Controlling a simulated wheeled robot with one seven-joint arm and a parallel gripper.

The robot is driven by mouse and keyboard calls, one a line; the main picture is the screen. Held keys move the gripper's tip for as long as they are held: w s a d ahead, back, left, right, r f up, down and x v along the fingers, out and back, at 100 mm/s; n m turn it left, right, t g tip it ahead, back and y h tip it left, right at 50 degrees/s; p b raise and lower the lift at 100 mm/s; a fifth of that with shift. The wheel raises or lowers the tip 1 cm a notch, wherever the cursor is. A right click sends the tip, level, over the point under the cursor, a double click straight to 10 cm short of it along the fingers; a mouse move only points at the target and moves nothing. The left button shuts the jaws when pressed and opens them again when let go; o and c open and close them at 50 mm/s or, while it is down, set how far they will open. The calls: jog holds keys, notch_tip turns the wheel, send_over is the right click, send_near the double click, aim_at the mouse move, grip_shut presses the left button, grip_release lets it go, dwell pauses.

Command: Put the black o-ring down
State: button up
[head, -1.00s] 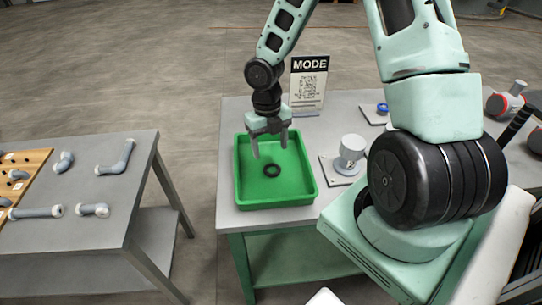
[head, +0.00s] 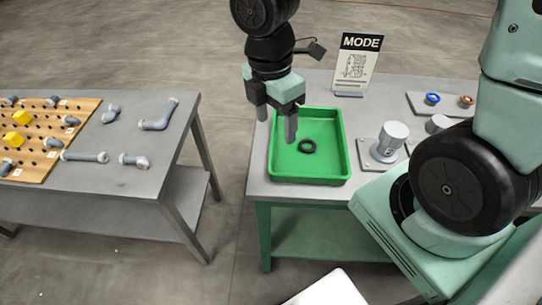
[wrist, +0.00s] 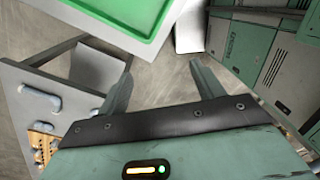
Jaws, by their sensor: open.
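The black o-ring (head: 307,146) lies flat on the floor of the green tray (head: 343,160), near its middle. My gripper (head: 277,128) is open and empty, raised above the tray's left side, to the left of the o-ring and apart from it. In the wrist view my two fingers (wrist: 161,85) are spread with nothing between them. The tray (wrist: 150,45) shows there at the top, with only its edge in view and the o-ring out of sight.
A metal cylinder fixture (head: 390,140) stands right of the tray. A MODE sign (head: 357,62) stands behind. A blue ring (head: 432,98) and an orange ring (head: 466,101) lie at back right. The left table (head: 150,180) holds grey pipe pieces and a wooden pegboard (head: 60,150).

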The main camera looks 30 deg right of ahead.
jog(key=s+a+r+m+y, duration=0.1)
jog(key=s+a+r+m, duration=0.3)
jog(key=s+a+m, duration=0.3)
jog(key=s+m, duration=0.4)
jog(key=shift+s+a+r+m+t, duration=0.2)
jog(key=shift+s+a+m+t, duration=0.05)
jog(key=shift+a+m+t, duration=0.15)
